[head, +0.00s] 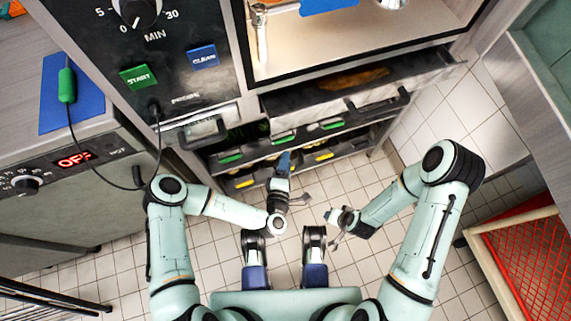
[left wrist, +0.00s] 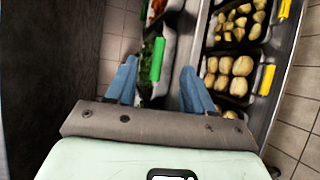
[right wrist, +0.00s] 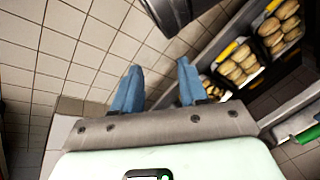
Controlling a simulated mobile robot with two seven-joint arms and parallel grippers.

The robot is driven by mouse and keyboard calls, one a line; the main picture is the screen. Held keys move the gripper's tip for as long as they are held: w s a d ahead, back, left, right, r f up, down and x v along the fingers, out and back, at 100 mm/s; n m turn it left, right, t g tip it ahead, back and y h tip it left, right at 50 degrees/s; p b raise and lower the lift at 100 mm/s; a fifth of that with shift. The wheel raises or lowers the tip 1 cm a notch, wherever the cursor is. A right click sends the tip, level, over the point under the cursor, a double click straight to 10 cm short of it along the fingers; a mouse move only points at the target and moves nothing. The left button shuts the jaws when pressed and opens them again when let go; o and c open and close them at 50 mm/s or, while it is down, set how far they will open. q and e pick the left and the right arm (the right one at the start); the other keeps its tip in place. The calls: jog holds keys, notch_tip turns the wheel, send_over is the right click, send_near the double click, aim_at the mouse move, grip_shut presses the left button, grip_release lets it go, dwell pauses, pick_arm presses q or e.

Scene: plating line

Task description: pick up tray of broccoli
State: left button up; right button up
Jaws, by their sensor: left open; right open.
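In the left wrist view, a tray with a green handle (left wrist: 158,60) holds dark green food (left wrist: 147,52) that looks like broccoli, partly hidden. My left gripper (left wrist: 160,75) is open, its blue fingers on either side of the handle's near end; I cannot tell if they touch it. In the head view my left gripper (head: 284,162) is in front of the open drawers, where green handles (head: 231,158) show but the broccoli is not clear. My right gripper (head: 334,216) is open and empty, lower and to the right, apart from the drawers.
Trays of round pale food (left wrist: 230,75) with yellow handles (left wrist: 267,79) stand beside the green-handled tray. An upper drawer (head: 330,95) is pulled out above. An oven (head: 70,185) is at left and a red crate (head: 525,265) at right. The tiled floor between is clear.

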aim_at(291, 138)
pick_arm(q)
jog(key=shift+w, duration=0.1)
jog(key=b+x, duration=0.4)
jog(key=x, duration=0.8)
jog(key=shift+f, duration=0.15)
jog(key=shift+w+d, duration=0.15)
jog(key=shift+w, duration=0.4)
pick_arm(e)
jog(key=s+d+f+g, duration=0.1)
jog(key=s+f+g, duration=0.2)
jog(key=s+f, duration=0.4)
jog(key=shift+s+d, duration=0.15)
jog(key=shift+s, duration=0.2)
pick_arm(q)
grip_shut()
